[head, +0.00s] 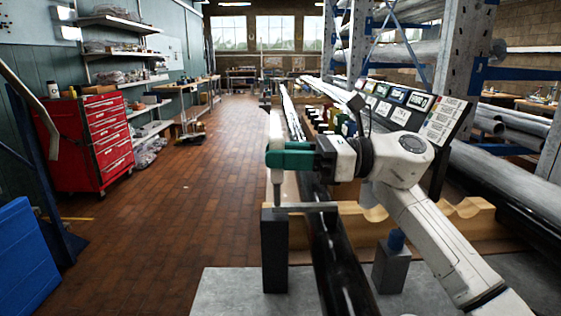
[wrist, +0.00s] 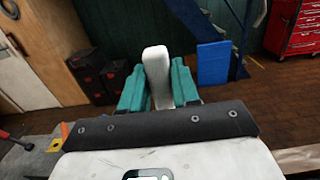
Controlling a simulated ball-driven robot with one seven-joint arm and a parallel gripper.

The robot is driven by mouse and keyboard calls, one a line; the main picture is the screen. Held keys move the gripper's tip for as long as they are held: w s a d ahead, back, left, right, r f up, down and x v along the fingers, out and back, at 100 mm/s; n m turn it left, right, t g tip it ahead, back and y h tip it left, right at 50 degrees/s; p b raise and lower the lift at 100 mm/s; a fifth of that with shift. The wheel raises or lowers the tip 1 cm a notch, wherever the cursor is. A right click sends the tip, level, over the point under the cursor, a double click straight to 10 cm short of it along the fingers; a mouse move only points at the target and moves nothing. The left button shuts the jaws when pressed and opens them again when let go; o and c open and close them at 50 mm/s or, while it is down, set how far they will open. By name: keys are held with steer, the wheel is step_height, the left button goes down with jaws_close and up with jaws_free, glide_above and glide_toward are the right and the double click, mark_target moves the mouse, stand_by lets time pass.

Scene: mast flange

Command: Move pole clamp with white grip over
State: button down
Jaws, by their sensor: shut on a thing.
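My gripper (head: 288,158) has teal fingers shut on the upright white grip (head: 276,185) of the pole clamp. In the wrist view the white grip (wrist: 157,75) stands between the teal fingers. A flat grey bar (head: 308,207) at the grip's lower end reaches right toward the dark pole (head: 338,265). The grip's foot is just above or touching a dark upright block (head: 274,255); I cannot tell which. The clamp's underside is hidden.
A grey block (head: 391,270) with a blue top stands right of the pole. A notched wooden rest (head: 440,225) crosses behind. Several coloured items (head: 335,122) line up farther back below tilted label panels (head: 410,105). A red drawer cabinet (head: 95,140) stands left; the brick floor between is clear.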

stand_by(0.3)
steer(key=c, duration=0.9)
jaws_free()
steer(key=shift+d, duration=0.1)
steer(key=d, duration=1)
steer(key=shift+s+d+f, duration=0.15)
steer(key=shift+d+f, duration=0.15)
steer(key=shift+d, duration=0.05)
